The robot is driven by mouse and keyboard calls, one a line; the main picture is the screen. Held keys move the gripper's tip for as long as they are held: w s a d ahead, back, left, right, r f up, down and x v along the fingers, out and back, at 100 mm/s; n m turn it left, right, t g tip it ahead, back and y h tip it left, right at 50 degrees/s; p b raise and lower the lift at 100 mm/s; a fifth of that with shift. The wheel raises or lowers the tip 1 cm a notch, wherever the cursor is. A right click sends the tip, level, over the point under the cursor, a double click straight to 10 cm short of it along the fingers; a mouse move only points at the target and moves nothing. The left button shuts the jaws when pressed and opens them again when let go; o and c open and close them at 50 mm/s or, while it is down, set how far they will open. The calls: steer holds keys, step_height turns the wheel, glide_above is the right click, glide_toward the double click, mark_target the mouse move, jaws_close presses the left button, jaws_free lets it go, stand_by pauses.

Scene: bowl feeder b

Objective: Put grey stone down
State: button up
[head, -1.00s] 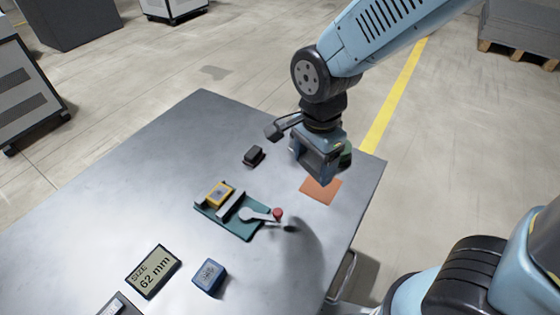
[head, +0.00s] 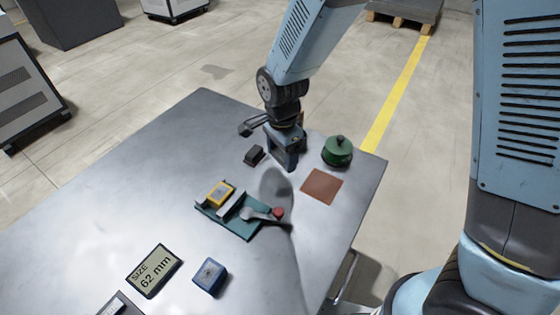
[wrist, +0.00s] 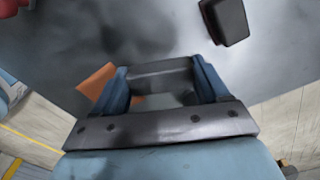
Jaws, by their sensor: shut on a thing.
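My gripper (head: 287,164) is over the back right part of the table in the head view, between a small black block and a dark green lidded pot. In the wrist view my gripper's two blue fingers (wrist: 163,85) close on the grey stone (wrist: 160,72), which shows as a dark grey bar between them. The stone is hidden by the fingers in the head view. The gripper points down, and its shadow falls on the table in front of it. I cannot tell exactly how high the stone is above the table.
The black block (head: 254,155) lies just left of my gripper. The green pot (head: 337,151) and an orange-brown square (head: 322,185) are to its right. A green fixture (head: 238,224) with a red-knobbed lever, a blue block (head: 210,275) and a size display (head: 154,271) stand nearer.

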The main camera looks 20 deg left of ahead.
mark_target(280, 162)
steer(key=shift+w+a+f, duration=0.15)
steer(key=shift+f, duration=0.1)
steer(key=shift+w+a+f, duration=0.1)
steer(key=shift+f, duration=1.6)
steer(key=shift+f, duration=0.1)
steer(key=o, duration=1.2)
step_height(280, 162, up, 12)
steer(key=shift+r, duration=0.15)
